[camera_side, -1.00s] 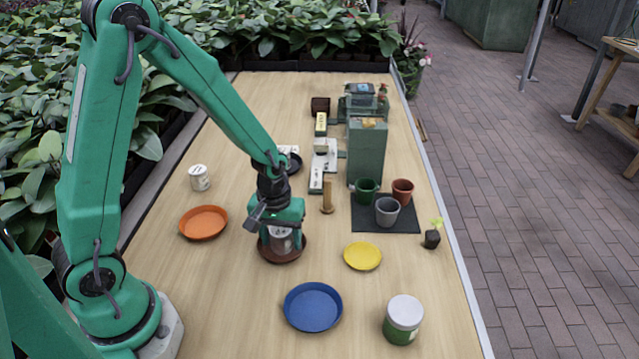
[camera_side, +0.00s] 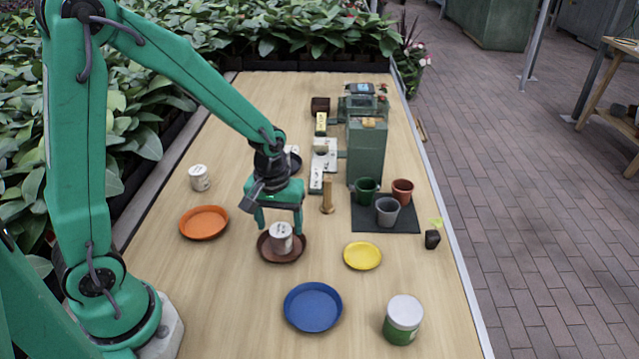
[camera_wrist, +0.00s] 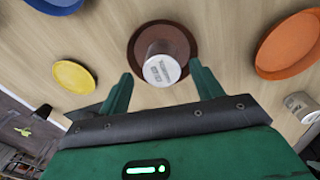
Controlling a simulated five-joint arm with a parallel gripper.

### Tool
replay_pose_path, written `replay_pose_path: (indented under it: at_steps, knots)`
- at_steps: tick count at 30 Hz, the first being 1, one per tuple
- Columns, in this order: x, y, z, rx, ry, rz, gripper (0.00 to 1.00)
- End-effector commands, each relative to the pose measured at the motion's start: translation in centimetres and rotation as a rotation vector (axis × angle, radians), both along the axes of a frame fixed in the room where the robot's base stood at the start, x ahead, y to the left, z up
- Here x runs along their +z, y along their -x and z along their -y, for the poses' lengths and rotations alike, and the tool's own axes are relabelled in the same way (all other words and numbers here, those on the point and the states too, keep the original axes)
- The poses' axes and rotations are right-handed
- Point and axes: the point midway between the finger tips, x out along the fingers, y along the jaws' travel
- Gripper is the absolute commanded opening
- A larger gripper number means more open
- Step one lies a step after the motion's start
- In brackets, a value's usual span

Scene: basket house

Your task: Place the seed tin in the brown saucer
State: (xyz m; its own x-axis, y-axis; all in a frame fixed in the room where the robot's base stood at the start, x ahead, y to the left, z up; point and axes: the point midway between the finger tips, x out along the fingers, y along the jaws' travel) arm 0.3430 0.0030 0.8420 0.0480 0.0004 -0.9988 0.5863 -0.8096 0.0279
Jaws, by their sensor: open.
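The seed tin (camera_side: 281,238), a small white labelled can, stands upright in the brown saucer (camera_side: 265,250) in the side view. In the wrist view the tin (camera_wrist: 161,70) shows inside the brown saucer (camera_wrist: 136,50), ahead of the fingers. My gripper (camera_side: 278,226) is open and empty, above and behind the tin. In the wrist view my gripper's (camera_wrist: 160,82) two green fingers are spread wide on either side, apart from the tin.
An orange saucer (camera_side: 204,223), a yellow saucer (camera_side: 362,256) and a blue saucer (camera_side: 313,307) lie around. Another white tin (camera_side: 199,178) stands back left. A green-and-white jar (camera_side: 403,319) is front right. Pots stand on a dark mat (camera_side: 385,225) beside a green cabinet (camera_side: 366,152).

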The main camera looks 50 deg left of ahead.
Motion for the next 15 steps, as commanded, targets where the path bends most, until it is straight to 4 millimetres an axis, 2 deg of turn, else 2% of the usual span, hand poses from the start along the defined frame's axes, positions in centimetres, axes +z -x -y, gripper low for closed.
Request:
replay_pose_path:
  at_steps: [9,15]
  knots:
    - [4.6,0.1,0.2,-0.001,0.0,0.004,0.65]
    - [6.6,0.3,0.3,0.0,0.0,0.001,0.65]
